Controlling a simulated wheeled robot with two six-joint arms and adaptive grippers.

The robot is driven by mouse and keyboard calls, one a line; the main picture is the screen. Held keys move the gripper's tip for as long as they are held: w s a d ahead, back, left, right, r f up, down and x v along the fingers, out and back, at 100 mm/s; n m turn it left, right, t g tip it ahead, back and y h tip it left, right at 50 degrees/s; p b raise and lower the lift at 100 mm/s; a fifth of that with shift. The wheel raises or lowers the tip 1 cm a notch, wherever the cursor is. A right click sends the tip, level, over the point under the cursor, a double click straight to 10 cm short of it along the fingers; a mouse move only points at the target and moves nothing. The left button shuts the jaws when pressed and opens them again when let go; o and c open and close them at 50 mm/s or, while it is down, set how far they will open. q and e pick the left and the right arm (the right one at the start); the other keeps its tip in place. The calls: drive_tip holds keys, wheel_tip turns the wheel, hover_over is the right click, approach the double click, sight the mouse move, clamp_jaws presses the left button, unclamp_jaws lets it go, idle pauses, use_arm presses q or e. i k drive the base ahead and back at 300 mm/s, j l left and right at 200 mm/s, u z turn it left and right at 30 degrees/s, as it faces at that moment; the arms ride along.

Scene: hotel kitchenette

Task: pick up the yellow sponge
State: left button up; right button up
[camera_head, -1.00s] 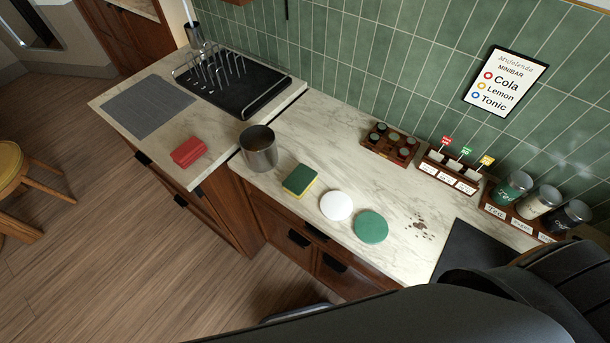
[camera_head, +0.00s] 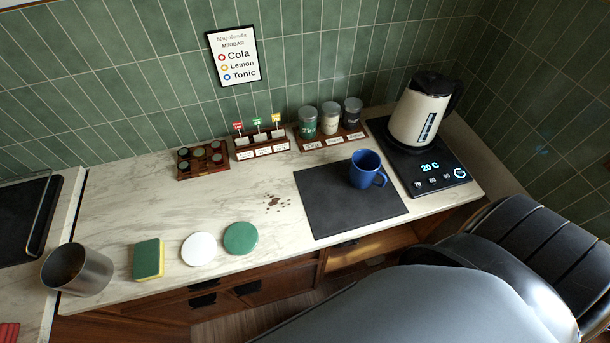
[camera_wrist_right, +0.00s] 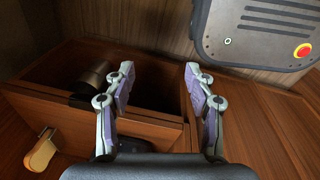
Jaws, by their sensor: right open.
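The sponge (camera_head: 148,260) lies on the marble counter in the head view, left of the white disc. Its upper face is green, and yellow shows along its lower and right edges. My right gripper (camera_wrist_right: 158,72) shows in the wrist view with its two fingers spread apart and nothing between them. It is over an open wooden drawer, and the sponge is not in that view. In the head view a large dark arm part of mine covers the lower right, and neither gripper shows there.
A metal canister (camera_head: 77,270) stands just left of the sponge, a white disc (camera_head: 198,249) and green disc (camera_head: 240,238) to its right. A blue mug (camera_head: 366,169) stands on a dark mat (camera_head: 330,205) near the kettle (camera_head: 418,112). The open drawer (camera_wrist_right: 150,128) juts out below.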

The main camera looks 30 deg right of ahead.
sight(149, 257)
drive_tip(key=u, duration=0.95)
